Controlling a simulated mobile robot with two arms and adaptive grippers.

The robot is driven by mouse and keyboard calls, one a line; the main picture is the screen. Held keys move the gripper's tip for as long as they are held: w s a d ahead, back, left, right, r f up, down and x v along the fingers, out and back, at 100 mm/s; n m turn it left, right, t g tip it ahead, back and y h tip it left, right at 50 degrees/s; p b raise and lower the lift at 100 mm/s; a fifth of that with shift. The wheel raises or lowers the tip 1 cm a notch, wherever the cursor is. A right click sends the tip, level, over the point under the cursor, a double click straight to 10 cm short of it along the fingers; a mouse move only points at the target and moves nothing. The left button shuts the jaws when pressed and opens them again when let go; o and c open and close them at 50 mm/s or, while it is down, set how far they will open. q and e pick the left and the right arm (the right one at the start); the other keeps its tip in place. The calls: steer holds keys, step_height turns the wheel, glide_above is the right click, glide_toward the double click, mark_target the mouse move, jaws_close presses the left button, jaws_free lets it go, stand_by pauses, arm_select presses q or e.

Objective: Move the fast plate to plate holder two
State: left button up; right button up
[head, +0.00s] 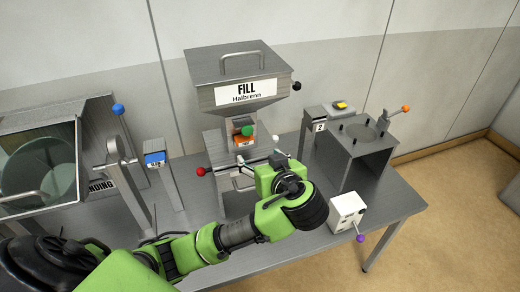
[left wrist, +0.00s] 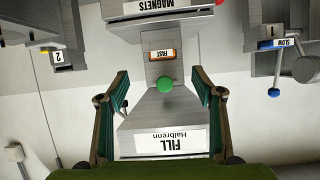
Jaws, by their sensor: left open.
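The fast plate (head: 240,142) is a small orange plate on the front of the Halbrenn fill machine, below its hopper. Its FAST label (left wrist: 162,54) reads clearly in the upside-down left wrist view. A green ball knob (head: 247,130) is by the plate, and the knob (left wrist: 165,85) shows between my fingers in the wrist view. My left gripper (left wrist: 160,74) is open and empty, facing the machine front. In the head view my wrist hides part of the area below the plate. Plate holder two (head: 319,126), marked 2, stands right of the machine; its label (left wrist: 58,57) shows at left in the wrist view.
A blue SLOW plate (head: 155,158) sits on the post marked 1 (left wrist: 272,31). A red-knobbed lever (head: 201,172) is at the machine's left. A grey stand (head: 370,155) and a white box with a purple knob (head: 346,211) are at right on the metal table (head: 400,207).

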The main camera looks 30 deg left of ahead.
mark_target(246, 141)
arm_select(q)
steer(key=shift+n, duration=0.4)
steer(key=p+x, duration=0.1)
steer(key=x, duration=0.3)
steer(key=r+p+x, duration=0.1)
steer(key=p+x, duration=0.1)
steer(key=x, duration=0.2)
steer(key=r+p+x, duration=0.1)
steer(key=x, duration=0.3)
steer(key=shift+w+a+p, duration=0.15)
steer(key=shift+a+p, duration=0.15)
steer(key=shift+a, duration=0.1)
steer(key=shift+x, duration=0.85)
steer(key=shift+d+f, duration=0.1)
steer(key=shift+f, duration=0.05)
steer(key=c, duration=1.6)
steer(key=shift+o, duration=0.2)
steer(key=shift+d, duration=0.1)
steer(key=shift+d, duration=0.1)
